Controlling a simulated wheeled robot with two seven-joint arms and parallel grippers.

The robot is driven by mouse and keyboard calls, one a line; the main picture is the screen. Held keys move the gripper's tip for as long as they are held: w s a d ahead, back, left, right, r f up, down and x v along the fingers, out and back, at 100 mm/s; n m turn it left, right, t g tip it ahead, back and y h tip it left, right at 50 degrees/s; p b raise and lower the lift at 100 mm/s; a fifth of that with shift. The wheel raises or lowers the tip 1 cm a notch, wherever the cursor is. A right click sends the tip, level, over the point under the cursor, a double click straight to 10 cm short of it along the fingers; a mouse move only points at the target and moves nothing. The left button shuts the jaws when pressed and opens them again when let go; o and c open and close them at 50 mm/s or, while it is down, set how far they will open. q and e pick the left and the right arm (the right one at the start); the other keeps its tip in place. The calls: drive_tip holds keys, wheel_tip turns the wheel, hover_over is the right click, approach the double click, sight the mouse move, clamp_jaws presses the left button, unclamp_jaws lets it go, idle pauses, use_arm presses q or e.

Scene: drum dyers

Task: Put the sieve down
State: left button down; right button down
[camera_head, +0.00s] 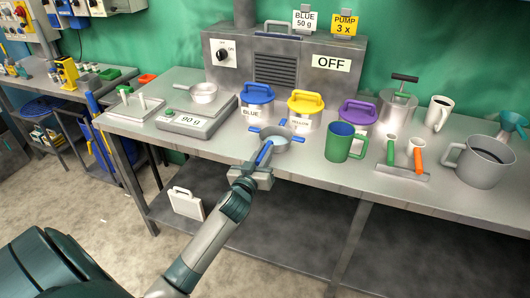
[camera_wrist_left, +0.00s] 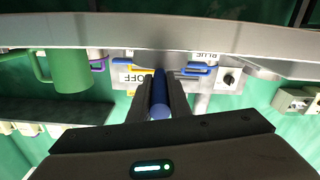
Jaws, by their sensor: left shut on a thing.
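The sieve (camera_head: 281,143) is a small round grey bowl with blue tabs and a blue handle. In the head view it is at the front edge of the table (camera_head: 230,147), in front of the blue and yellow lidded pots. My left gripper (camera_head: 263,160) is shut on its blue handle. The left wrist view shows the blue handle (camera_wrist_left: 160,92) between the two dark fingers (camera_wrist_left: 160,105). I cannot tell whether the bowl touches the tabletop. My right gripper is not in view.
A scale (camera_head: 198,118) with a small pan stands left of the sieve. A green mug (camera_head: 340,143) stands to the right. Behind are a blue-lidded pot (camera_head: 257,102), a yellow-lidded pot (camera_head: 305,112) and a purple-lidded pot (camera_head: 357,113). Bare tabletop shows between scale and sieve.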

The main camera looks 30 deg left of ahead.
use_arm(q)
drive_tip(key=c, duration=1.6)
unclamp_jaws()
drive_tip(key=shift+c, duration=0.2)
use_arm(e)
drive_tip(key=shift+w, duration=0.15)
